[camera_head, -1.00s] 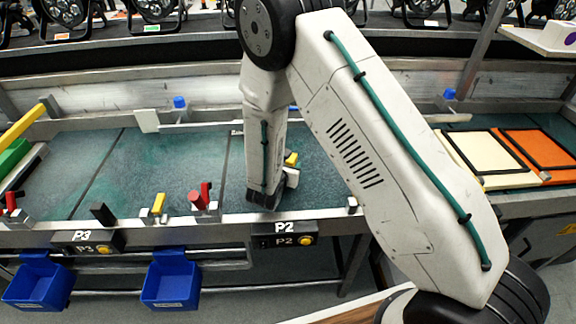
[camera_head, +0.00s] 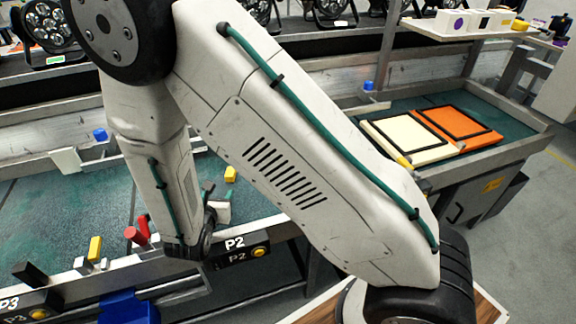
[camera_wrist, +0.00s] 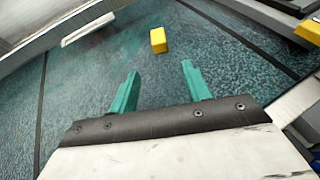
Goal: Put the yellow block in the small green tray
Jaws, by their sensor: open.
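The yellow block (camera_head: 230,174) rests on the teal bench surface, just beyond my gripper (camera_head: 217,197) in the head view. In the wrist view the yellow block (camera_wrist: 158,41) lies ahead of the two teal fingers, roughly centred on the gap between them and apart from both. My gripper (camera_wrist: 158,76) is open, with nothing between its fingers. I cannot make out a small green tray in either view now; my arm hides part of the bench.
Cream (camera_head: 412,138) and orange (camera_head: 483,127) panels lie on the bench at right. A yellow-handled clamp (camera_head: 95,247) and a red one (camera_head: 137,235) stand along the front rail. A blue bin (camera_head: 129,308) hangs below. Bench surface around the block is clear.

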